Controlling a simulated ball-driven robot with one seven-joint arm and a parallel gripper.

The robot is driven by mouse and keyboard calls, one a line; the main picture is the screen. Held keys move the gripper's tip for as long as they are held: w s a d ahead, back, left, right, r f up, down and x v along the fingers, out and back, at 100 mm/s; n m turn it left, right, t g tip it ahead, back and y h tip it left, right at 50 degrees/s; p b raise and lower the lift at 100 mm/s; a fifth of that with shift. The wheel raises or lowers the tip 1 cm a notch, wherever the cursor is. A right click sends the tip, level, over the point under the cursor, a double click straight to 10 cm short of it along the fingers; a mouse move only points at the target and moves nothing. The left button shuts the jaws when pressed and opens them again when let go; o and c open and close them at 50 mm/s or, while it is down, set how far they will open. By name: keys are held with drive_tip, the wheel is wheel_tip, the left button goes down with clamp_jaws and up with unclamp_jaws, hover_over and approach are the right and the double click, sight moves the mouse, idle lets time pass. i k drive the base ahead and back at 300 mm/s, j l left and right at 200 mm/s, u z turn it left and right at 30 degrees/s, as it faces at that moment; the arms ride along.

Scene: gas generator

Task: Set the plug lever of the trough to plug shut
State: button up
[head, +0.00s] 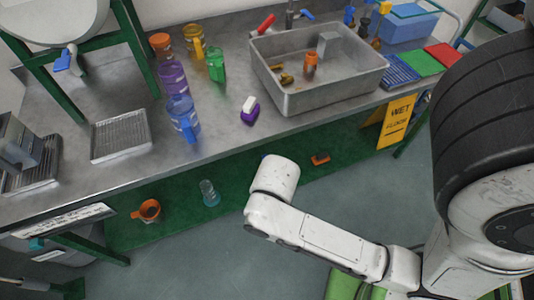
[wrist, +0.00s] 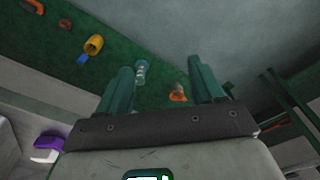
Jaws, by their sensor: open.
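The trough (head: 345,88) is a grey metal basin set on the counter at the upper middle right of the head view. A grey block (head: 327,43) and an orange item (head: 310,64) are inside it. A red handle (head: 265,25) and a blue handle (head: 306,14) stick up behind its back rim. I cannot tell which part is the plug lever. My gripper (wrist: 161,68) shows in the wrist view with its two green fingers apart and nothing between them close by. It points toward the green lower shelf, away from the trough. The head view shows my white arm but not the fingers.
A clear bottle (head: 209,193) and orange cup (head: 148,210) are on the lower shelf.

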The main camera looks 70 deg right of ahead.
sight(271, 18)
drive_tip(key=z, duration=1.55)
drive_tip(key=i+j+u, duration=0.15)
drive_tip(key=u, duration=0.3)
